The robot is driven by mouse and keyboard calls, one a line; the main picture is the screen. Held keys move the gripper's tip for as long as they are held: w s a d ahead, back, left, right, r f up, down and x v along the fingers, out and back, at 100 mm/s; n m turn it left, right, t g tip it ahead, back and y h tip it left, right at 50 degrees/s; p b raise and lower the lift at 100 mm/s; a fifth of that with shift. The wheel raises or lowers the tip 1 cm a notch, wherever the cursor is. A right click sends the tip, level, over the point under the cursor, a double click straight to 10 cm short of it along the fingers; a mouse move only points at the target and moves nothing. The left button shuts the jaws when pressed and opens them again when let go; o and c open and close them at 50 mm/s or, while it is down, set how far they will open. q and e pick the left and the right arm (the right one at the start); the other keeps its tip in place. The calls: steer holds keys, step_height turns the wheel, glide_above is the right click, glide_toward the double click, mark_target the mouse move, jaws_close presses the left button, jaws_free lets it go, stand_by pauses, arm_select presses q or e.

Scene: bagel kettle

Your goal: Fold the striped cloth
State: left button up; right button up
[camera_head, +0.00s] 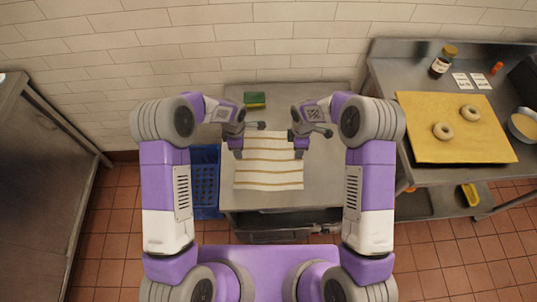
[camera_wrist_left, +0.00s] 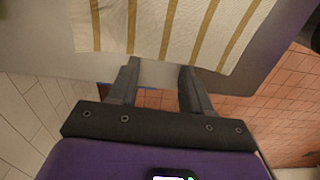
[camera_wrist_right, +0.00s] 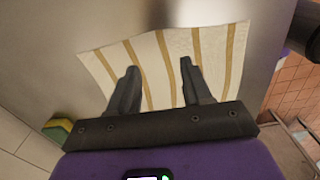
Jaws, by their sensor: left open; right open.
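The striped cloth (camera_head: 268,172), cream with brown stripes, lies spread flat on the steel table (camera_head: 325,185). My left gripper (camera_head: 238,152) is open and empty at the cloth's left edge; in the left wrist view its fingers (camera_wrist_left: 160,78) reach just to the edge of the cloth (camera_wrist_left: 165,25). My right gripper (camera_head: 299,150) is open near the cloth's right edge. In the right wrist view its fingers (camera_wrist_right: 158,72) are over the cloth (camera_wrist_right: 160,55). I cannot tell whether any fingertip touches it.
A green and yellow sponge (camera_head: 255,99) lies behind the cloth. A blue crate (camera_head: 206,180) stands left of the table. On the right counter are a yellow board (camera_head: 465,145) with two bagels (camera_head: 442,131), a jar (camera_head: 442,62) and a bowl (camera_head: 523,126).

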arm_select(q)
steer(key=shift+f, duration=2.65)
arm_select(e)
steer(key=shift+f, duration=2.7)
arm_select(q)
steer(key=shift+f, duration=0.15)
steer(key=shift+c, duration=0.2)
arm_select(e)
steer(key=shift+f, duration=0.15)
steer(key=shift+c, duration=0.2)
arm_select(q)
jaws_close()
arm_select(e)
jaws_close()
arm_select(q)
steer(key=shift+r, duration=0.2)
arm_select(e)
steer(key=shift+r, duration=0.2)
